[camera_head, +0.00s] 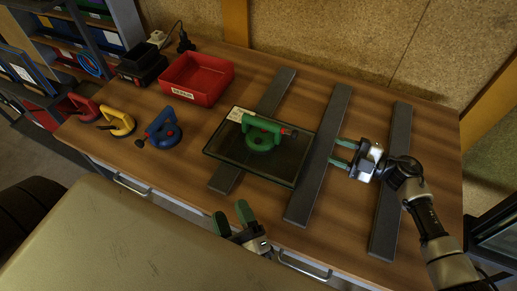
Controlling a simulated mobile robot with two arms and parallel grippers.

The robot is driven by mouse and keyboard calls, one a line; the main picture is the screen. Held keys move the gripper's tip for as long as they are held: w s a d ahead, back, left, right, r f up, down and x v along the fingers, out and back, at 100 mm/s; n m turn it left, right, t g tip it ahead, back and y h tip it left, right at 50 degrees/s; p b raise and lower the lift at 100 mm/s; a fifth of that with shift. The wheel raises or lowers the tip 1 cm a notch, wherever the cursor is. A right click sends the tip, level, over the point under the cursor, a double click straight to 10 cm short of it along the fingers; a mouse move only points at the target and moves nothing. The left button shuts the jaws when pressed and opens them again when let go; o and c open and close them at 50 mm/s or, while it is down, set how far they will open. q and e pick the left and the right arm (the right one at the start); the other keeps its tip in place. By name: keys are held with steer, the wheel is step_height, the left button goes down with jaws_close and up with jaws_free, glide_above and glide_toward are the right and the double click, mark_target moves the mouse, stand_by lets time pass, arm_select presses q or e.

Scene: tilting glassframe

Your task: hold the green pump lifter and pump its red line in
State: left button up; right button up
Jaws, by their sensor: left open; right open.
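The green pump lifter (262,133) stands on a dark glass pane (225,143) in the middle of the table. Its handle runs left to right, and a small red part, the pump end, shows at the handle's right end. The red line itself is too small to make out. My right gripper (338,153) is open and empty, to the right of the lifter, its green fingers pointing left and apart from it. My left gripper (233,218) is open and empty, below the pane near the table's front edge, fingers pointing up.
Dark bars (318,150) lie across the wooden table (370,105); the pane rests over the left one. Blue (162,129), yellow (119,122) and red (84,107) lifters stand at left. A red bin (197,79) and a black charger (141,62) are behind them.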

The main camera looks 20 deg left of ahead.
arm_select(q)
steer(key=w+a+n+h, duration=0.2)
steer(key=w+n+h, duration=0.25)
steer(key=w, duration=0.75)
steer(key=h, duration=0.4)
glide_toward(258, 126)
steer(key=shift+w+a+f+n+t, duration=0.1)
steer(key=shift+w+f+n+t, duration=0.15)
steer(key=shift+t, duration=0.05)
steer(key=x, duration=1.1)
